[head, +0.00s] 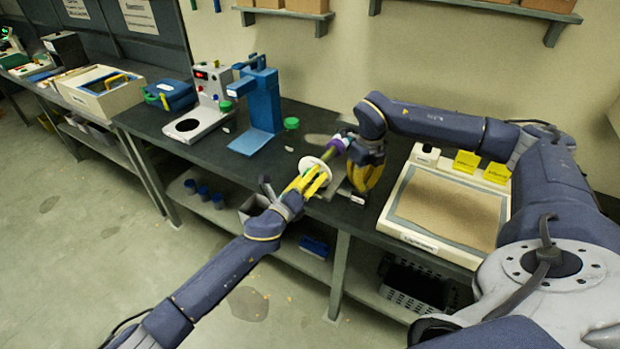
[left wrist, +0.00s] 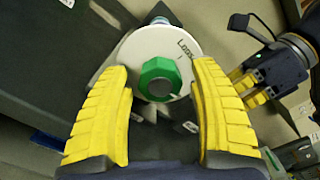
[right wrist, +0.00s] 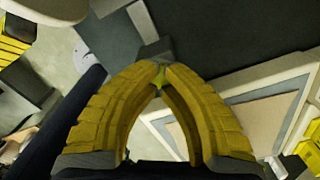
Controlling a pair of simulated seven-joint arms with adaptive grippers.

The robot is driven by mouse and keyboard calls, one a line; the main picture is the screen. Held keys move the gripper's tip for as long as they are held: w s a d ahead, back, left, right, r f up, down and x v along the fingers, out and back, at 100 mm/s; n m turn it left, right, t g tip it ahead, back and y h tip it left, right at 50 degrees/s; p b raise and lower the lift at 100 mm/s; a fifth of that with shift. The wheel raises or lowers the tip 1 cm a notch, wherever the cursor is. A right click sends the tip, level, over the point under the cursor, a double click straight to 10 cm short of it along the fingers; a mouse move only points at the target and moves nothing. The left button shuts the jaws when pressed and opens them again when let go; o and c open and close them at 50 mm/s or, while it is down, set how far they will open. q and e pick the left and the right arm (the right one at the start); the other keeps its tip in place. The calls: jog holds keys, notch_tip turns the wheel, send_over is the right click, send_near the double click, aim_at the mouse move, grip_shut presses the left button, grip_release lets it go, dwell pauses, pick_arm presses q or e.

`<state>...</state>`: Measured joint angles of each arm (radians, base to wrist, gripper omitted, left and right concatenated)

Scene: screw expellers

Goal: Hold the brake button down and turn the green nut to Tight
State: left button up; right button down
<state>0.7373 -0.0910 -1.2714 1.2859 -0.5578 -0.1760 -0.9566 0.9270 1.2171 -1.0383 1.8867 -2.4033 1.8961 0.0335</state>
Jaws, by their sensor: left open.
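The green nut (left wrist: 160,80) sits at the centre of a white disc (left wrist: 140,45) with a partly hidden "Loose" label. The disc also shows in the head view (head: 316,166). My left gripper (head: 310,182) is open, its yellow fingers on either side of the nut in the left wrist view (left wrist: 163,75); I cannot tell whether they touch it. My right gripper (head: 363,188) points down beside the machine. In the right wrist view its fingertips (right wrist: 160,72) meet, with no held object visible, near a grey block (right wrist: 155,50). I cannot make out the brake button.
A framed tan tray (head: 445,205) lies right of my right gripper, with yellow blocks (head: 467,162) behind it. A blue press-like stand (head: 262,100) and a white device (head: 205,105) stand to the left.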

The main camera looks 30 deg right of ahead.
pick_arm(q)
jog(key=n, duration=0.8)
jog(key=c, duration=1.1)
jog(key=m, duration=0.6)
jog(key=shift+m, duration=0.4)
jog(key=o, duration=1.1)
